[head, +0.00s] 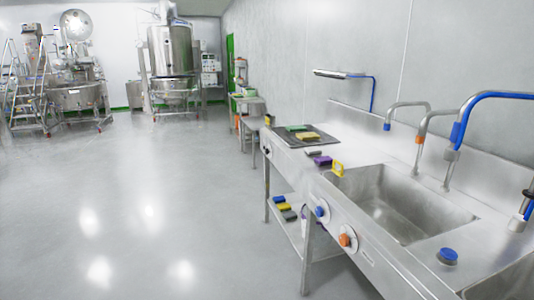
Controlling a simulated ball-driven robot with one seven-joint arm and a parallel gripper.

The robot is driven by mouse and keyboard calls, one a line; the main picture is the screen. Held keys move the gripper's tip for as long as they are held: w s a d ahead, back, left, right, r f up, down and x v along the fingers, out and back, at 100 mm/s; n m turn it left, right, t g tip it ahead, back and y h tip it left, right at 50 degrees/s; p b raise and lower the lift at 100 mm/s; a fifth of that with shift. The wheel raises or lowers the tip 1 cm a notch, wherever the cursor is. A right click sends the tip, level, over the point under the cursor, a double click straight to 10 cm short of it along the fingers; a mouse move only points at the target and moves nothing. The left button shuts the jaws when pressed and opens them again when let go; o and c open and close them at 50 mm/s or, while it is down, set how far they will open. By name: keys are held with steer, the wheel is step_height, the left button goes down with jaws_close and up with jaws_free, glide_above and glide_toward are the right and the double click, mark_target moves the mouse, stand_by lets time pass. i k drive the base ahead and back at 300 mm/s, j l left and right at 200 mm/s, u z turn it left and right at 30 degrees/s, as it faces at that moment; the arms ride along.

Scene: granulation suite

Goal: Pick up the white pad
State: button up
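I cannot clearly make out a white pad. A small grey pad (313,152) lies on the steel counter, between the dark drain mat and a purple pad (321,161). A green pad (297,128) and a yellow pad (307,136) lie on the dark mat (287,139). Another yellow piece (338,168) stands upright at the sink's left edge. On the lower shelf lie a blue pad (278,198), a yellow pad (284,206) and a grey pad (290,215); a pale, partly hidden item (304,213) is beside them. My gripper is not in view.
The steel counter (375,254) with a deep sink (395,205) runs along the right wall. Curved taps (420,135) with blue and orange parts rise behind it. Small tables (248,106) stand beyond. The grey floor (150,190) at left is clear.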

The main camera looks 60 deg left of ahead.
mark_target(312, 151)
steer(key=u, duration=1.25)
